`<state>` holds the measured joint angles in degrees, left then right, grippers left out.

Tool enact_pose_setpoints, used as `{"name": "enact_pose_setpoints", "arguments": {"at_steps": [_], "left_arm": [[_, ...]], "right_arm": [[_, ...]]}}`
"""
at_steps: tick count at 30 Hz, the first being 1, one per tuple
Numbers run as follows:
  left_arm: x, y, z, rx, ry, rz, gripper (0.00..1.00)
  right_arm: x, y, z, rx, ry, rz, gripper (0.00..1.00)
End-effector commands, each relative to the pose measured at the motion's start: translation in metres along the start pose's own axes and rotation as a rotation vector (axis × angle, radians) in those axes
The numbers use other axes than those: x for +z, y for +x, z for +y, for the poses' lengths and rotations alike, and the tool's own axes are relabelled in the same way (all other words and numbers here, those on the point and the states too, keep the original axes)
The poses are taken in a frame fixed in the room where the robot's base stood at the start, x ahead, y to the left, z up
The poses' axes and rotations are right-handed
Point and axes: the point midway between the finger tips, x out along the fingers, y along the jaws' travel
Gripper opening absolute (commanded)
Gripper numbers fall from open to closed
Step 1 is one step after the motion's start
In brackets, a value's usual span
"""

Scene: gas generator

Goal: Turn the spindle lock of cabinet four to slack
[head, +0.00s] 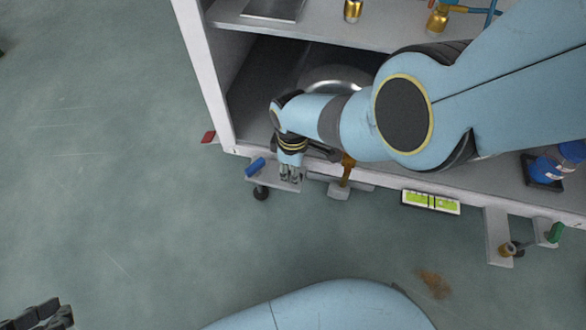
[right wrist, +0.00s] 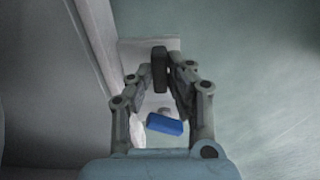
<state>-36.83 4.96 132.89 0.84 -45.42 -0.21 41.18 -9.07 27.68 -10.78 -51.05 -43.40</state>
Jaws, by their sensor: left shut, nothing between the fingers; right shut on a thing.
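My right gripper (head: 290,178) is at the front lower edge of the open white cabinet (head: 215,95), over a grey bracket (head: 262,183). In the right wrist view its fingers (right wrist: 160,80) are closed on a dark upright handle (right wrist: 159,68), which looks like part of the lock there. A blue tab (head: 255,166) stands on the bracket; it also shows in the right wrist view (right wrist: 165,124). A dark round knob (head: 261,193) is at the bracket's outer edge. No cabinet number is readable. My left gripper (head: 45,318) is shut and empty at the bottom left, partly cut off.
A brown lever (head: 346,172) on a second bracket and a yellow-green level (head: 430,201) are along the cabinet edge. A bracket with a green tab (head: 555,233) and a blue bottle (head: 560,160) are at the right.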

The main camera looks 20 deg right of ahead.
Motion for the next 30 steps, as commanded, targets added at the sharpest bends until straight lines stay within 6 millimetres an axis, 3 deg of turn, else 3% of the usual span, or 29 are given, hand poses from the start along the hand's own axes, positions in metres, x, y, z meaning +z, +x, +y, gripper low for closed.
{"name": "enact_pose_setpoints", "arguments": {"at_steps": [19, 20, 24, 30], "left_arm": [[-0.0007, -0.0007, 0.0000, 0.000, 0.000, -0.005, 0.00], [-0.0007, -0.0007, 0.0000, 0.000, 0.000, -0.005, 0.00], [-0.0008, -0.0007, -0.0001, 0.000, 0.000, -0.004, 0.00], [-0.0010, -0.0007, -0.0001, 0.000, 0.000, -0.004, 0.00]], "right_arm": [[0.0007, 0.0005, 0.0003, 0.001, -0.056, -0.001, 0.00], [0.0007, 0.0005, 0.0003, 0.001, -0.056, -0.001, 0.17], [0.0006, 0.0004, 0.0002, 0.001, -0.055, -0.001, 0.36], [0.0003, 0.0002, 0.0001, 0.000, -0.054, 0.000, 0.38]]}}
